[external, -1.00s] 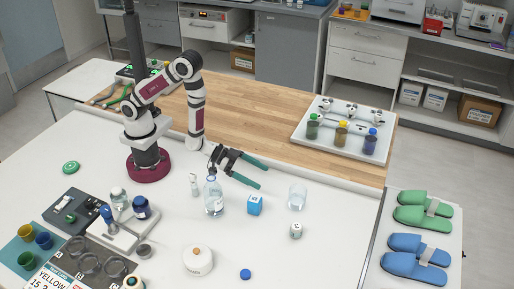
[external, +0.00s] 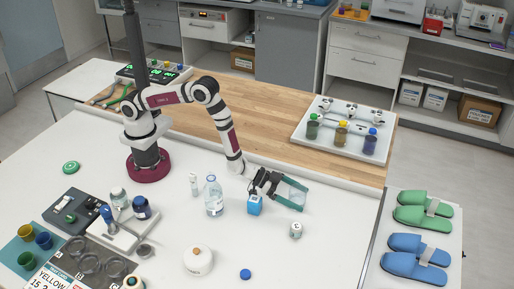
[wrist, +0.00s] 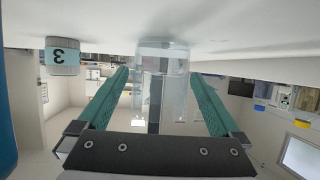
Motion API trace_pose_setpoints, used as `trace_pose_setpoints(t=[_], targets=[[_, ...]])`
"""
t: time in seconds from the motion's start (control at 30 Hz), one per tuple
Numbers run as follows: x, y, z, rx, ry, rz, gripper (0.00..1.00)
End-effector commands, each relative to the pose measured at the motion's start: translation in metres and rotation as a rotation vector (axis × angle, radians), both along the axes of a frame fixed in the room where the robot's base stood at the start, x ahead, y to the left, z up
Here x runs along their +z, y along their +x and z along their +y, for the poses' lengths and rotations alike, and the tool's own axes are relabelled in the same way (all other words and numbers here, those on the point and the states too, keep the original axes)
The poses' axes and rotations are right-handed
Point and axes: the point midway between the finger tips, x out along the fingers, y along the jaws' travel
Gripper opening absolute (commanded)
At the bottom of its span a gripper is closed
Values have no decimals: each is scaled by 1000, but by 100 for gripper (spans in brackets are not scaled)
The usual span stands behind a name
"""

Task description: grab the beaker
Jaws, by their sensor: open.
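In the wrist view, the beaker (wrist: 161,75) sits between the two green fingers (wrist: 160,95), with a visible gap on each side. The wrist picture is upside down, with the table at the top.
A clear bottle (external: 213,197) stands further left. A tray (external: 313,152) of coloured jars lies behind.

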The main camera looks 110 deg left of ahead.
Motion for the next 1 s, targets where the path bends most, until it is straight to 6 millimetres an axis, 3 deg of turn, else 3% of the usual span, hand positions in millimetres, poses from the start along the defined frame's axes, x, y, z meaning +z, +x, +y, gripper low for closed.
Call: trace_pose_setpoints(t=[0.07, 0.53, 0.83, 1.0], targets=[[0, 0, 0, 0, 0, 0, 95], [0, 0, 0, 0, 0, 0, 12], [3, 0, 0, 0, 0, -1, 12], [18, 0, 0, -1, 0, -2, 12]])
